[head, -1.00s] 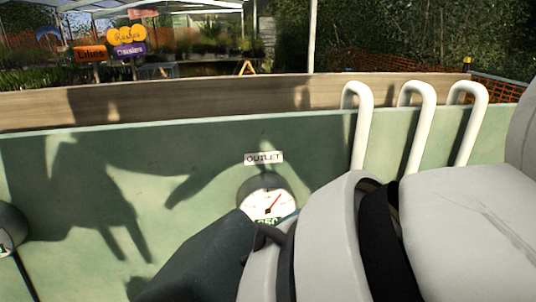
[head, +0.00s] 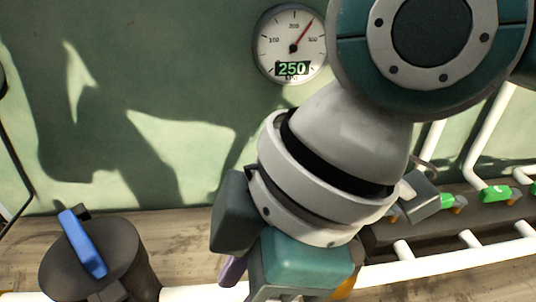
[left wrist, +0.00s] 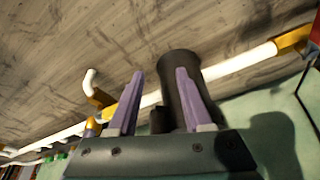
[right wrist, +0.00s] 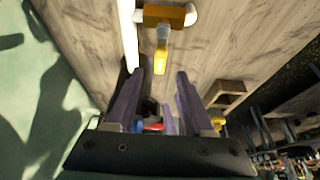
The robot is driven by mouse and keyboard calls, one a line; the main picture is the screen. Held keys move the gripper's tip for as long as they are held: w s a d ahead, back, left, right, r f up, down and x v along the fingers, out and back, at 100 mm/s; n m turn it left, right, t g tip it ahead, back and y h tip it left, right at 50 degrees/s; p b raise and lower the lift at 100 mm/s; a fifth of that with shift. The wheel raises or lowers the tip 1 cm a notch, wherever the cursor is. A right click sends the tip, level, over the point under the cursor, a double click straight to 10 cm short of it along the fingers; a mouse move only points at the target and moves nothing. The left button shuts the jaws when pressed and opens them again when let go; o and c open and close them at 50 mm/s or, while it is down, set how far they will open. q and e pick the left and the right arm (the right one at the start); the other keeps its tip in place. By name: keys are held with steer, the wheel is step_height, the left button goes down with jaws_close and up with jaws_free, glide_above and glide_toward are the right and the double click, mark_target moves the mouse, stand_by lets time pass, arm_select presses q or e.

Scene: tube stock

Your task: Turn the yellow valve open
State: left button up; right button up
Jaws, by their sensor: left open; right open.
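A yellow valve handle (right wrist: 162,50) shows in the right wrist view, on an ochre fitting (right wrist: 160,16) beside a white pipe. It lies just beyond my right gripper (right wrist: 160,72), whose purple fingers are apart and empty. In the head view my right arm covers the middle, and one purple fingertip (head: 232,270) shows at the bottom. A yellow-orange sliver (head: 345,287) shows beside that gripper; I cannot tell if it is the handle. My left gripper (left wrist: 160,73) is open in the left wrist view, near a dark cylinder (left wrist: 180,80); the head view does not show it.
The outlet gauge (head: 291,44) on the green wall reads 250. A blue handle (head: 82,243) sits on a dark cylinder (head: 125,262) at lower left. Green handles (head: 495,194) stand among white pipes at right. A wooden box (right wrist: 226,92) shows right of my right gripper.

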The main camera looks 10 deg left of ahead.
steer(key=shift+x, duration=2.4)
steer(key=shift+c, duration=0.4)
jaws_close()
steer(key=shift+r, duration=0.1)
